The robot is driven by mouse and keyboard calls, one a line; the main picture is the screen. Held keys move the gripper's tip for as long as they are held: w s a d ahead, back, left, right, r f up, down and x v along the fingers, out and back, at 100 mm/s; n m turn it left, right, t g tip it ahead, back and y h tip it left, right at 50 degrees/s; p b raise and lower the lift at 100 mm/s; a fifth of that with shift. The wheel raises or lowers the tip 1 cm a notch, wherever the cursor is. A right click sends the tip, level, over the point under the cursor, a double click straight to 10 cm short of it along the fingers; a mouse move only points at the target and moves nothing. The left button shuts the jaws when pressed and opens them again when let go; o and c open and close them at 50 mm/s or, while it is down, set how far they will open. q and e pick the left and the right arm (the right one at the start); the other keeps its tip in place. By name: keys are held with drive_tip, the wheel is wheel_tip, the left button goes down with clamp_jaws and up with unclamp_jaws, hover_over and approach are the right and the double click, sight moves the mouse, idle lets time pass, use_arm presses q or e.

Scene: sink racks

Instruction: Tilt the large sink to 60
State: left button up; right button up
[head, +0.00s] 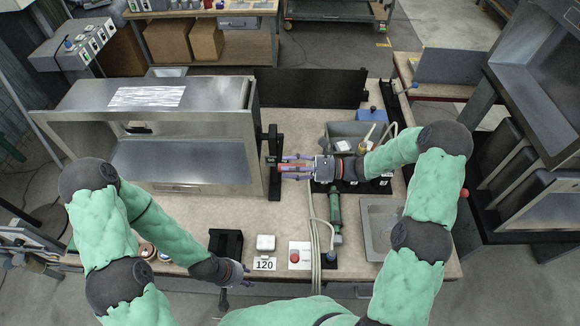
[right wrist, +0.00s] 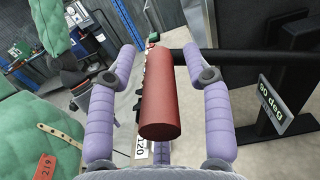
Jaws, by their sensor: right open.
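The large sink (head: 95,95) is a grey metal box on the left of the table in the head view, its open side facing me. A black upright mechanism (head: 273,150) stands at its right side. A red cylindrical handle (right wrist: 162,95) on a dark bar fills the middle of the right wrist view. My right gripper (head: 290,167) is open, with its purple fingers on both sides of the handle; gaps show between fingers and handle. My left gripper (head: 240,272) is low over the table's front edge, away from the sink; its jaw opening is unclear.
A sign that seems to read "90 deg" (right wrist: 271,105) is beside the bar. A grey bin (head: 345,130) and a green tool (head: 336,212) lie near my right arm. A "120" label (head: 264,264) and a red button (head: 294,256) are at the front. Dark racks stand at right.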

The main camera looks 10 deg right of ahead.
clamp_jaws()
drive_tip(key=shift+w+r+m+p, duration=0.2)
drive_tip(key=shift+r+p, duration=0.15)
drive_tip(key=shift+r, duration=0.1)
drive_tip(key=shift+w+r+m+p, duration=0.2)
drive_tip(key=shift+r+p, duration=0.1)
drive_tip(key=shift+r, duration=0.1)
drive_tip(key=w+d+r+m+p, duration=0.1)
drive_tip(key=w+r+m+p, duration=0.2)
drive_tip(key=w+r+p, duration=0.1)
drive_tip(key=shift+w+r+m, duration=0.3)
drive_tip(key=shift+w+r, duration=0.2)
drive_tip(key=shift+r, duration=0.9)
unclamp_jaws()
drive_tip(key=shift+f, duration=0.1)
drive_tip(key=shift+d, duration=0.1)
